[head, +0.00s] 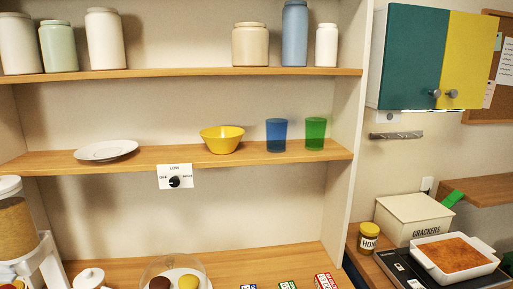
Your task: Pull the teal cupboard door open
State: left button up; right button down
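The teal cupboard door (411,52) is at the upper right of the head view, on a wall cupboard with a pale side. It looks closed, flush beside a yellow door (468,62). A round grey knob (435,93) sits at the teal door's lower right corner. A similar knob (452,93) is on the yellow door close by. Neither of my grippers shows in the head view.
A shelf unit with an upright side panel (349,130) stands left of the cupboard. Below the cupboard are a hook rail (396,135), a crackers box (412,218), a honey jar (369,238) and a baking dish (455,257). A wooden shelf (488,190) projects at right.

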aim_at(416, 36)
jog(key=z, duration=0.95)
